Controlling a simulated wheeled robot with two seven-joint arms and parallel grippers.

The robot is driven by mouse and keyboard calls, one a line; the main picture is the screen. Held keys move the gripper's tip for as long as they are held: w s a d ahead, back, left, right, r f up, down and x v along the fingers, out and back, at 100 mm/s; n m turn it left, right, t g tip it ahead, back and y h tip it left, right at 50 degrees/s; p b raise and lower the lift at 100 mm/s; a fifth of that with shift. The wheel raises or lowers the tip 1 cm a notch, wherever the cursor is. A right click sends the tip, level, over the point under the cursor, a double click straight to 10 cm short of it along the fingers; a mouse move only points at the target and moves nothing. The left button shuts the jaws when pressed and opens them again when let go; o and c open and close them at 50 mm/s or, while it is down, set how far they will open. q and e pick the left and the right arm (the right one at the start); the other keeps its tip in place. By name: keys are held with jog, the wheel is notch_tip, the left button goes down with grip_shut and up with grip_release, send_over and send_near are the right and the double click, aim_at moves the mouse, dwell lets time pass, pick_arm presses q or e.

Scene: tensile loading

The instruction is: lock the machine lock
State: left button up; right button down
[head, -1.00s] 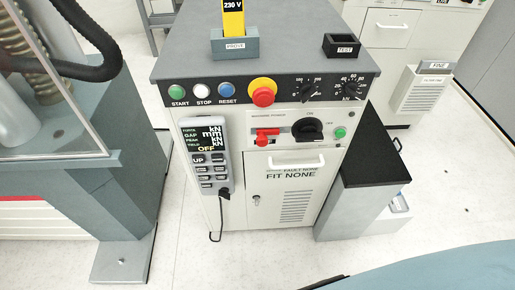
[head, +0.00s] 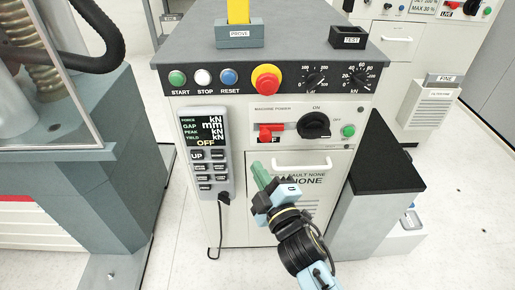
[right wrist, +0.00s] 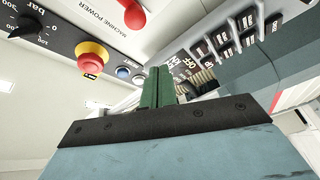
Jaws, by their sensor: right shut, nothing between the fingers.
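The red lock piece (head: 270,131) sits on the machine power panel, left of the black rotary switch (head: 314,125). It also shows at the top of the right wrist view (right wrist: 130,14). My right gripper (head: 260,174) has its green fingers shut with nothing between them. In the head view they lie below the red piece, over the upper left of the cabinet door, apart from the red piece. In the right wrist view the shut fingers (right wrist: 157,86) point toward the panel. My left gripper is not in view.
A grey display pendant (head: 205,150) hangs left of my gripper. A door handle (head: 300,162) is close on the right. A red emergency button (head: 266,79) and several knobs line the upper panel. A black-topped grey cabinet (head: 386,165) stands at right.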

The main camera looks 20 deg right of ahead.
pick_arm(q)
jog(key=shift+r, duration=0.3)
pick_arm(e)
notch_tip(320, 180, up, 2)
jog(key=shift+s+d+r+t, duration=0.1)
jog(key=shift+s+t, duration=0.05)
jog(key=shift+t, duration=0.15)
